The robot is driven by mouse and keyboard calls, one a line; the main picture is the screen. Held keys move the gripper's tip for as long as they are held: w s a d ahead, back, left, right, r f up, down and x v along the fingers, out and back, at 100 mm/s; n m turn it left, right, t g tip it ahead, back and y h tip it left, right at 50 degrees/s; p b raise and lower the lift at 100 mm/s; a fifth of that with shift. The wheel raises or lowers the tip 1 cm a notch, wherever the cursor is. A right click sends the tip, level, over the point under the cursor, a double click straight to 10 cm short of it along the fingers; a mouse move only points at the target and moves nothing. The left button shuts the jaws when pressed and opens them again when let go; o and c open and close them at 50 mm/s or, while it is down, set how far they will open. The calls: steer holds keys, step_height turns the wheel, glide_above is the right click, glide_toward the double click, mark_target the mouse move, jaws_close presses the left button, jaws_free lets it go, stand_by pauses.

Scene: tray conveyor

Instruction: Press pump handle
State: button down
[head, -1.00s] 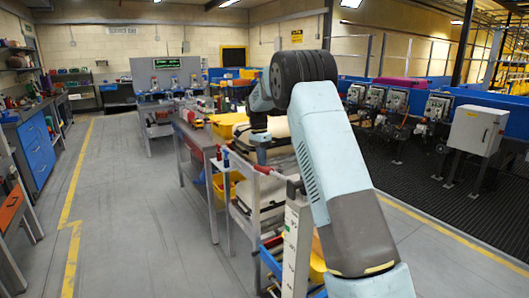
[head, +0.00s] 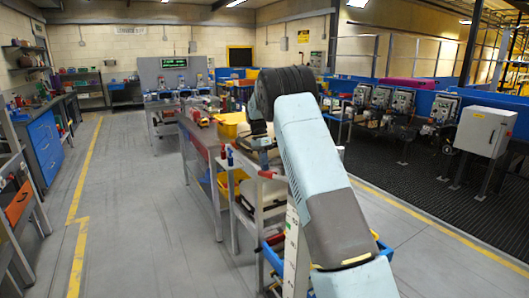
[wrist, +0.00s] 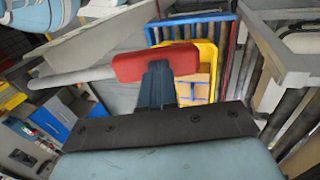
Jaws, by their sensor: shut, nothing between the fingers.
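The pump handle shows in the wrist view as a red grip (wrist: 155,62) on a pale grey lever (wrist: 72,77) that runs off to the left. In the head view the red grip (head: 266,174) is a small spot just below my gripper (head: 263,158). In the wrist view my gripper (wrist: 158,85) is shut and empty, with its dark fingers reaching up to the red grip. The fingertips end at the grip's edge; I cannot tell whether they touch it. My arm hides part of the pump area in the head view.
A pale post with dark marks (head: 291,250) stands near my arm. A blue-edged crate (head: 272,256) and a yellow bin (head: 232,183) sit by the metal tables. Open grey floor lies to the left. A white cabinet (head: 486,131) stands on the right.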

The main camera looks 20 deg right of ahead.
steer(key=v, duration=1.4)
steer(key=shift+s, duration=0.15)
stand_by(0.4)
